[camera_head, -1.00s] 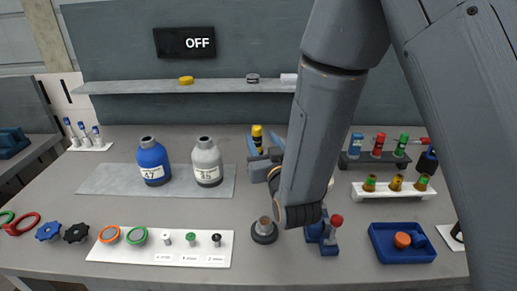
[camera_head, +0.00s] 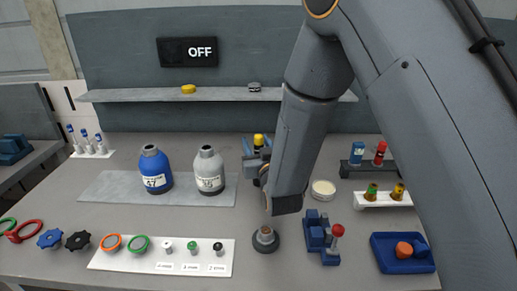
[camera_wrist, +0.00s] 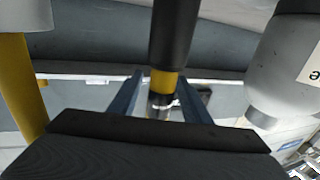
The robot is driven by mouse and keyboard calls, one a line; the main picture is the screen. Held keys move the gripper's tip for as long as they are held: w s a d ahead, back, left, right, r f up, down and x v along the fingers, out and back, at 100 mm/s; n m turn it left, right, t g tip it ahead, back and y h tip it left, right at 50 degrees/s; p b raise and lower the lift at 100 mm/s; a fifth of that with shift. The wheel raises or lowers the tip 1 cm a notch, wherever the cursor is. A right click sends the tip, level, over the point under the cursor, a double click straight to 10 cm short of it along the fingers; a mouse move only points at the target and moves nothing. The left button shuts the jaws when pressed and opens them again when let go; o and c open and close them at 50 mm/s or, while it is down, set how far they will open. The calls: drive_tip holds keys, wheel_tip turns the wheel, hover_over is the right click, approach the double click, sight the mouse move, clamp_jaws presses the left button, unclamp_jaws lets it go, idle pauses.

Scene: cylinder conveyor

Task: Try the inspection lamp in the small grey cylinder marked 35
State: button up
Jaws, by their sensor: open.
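The small grey cylinder (camera_head: 209,172) stands upright on a grey mat beside a larger blue bottle; its label is too small to read surely. Its grey side and part of the label show at the right of the wrist view (camera_wrist: 288,75). A yellow-topped item (camera_head: 258,141), probably the inspection lamp, stands behind my gripper. In the wrist view a black rod with a yellow band (camera_wrist: 165,80) shows between the fingers. My gripper (camera_wrist: 160,85) is open, one finger on each side of the rod; I cannot tell whether they touch it. My forearm hides part of this area.
The blue bottle (camera_head: 155,170) stands left of the grey cylinder. A round dark base (camera_head: 265,239), a blue fixture with a red knob (camera_head: 322,238) and a blue tray (camera_head: 384,266) lie in front. A shelf (camera_head: 140,96) runs behind. A yellow post (camera_wrist: 18,85) is close at left.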

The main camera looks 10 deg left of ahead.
drive_tip(key=shift+w, duration=0.1)
clamp_jaws()
idle(0.3)
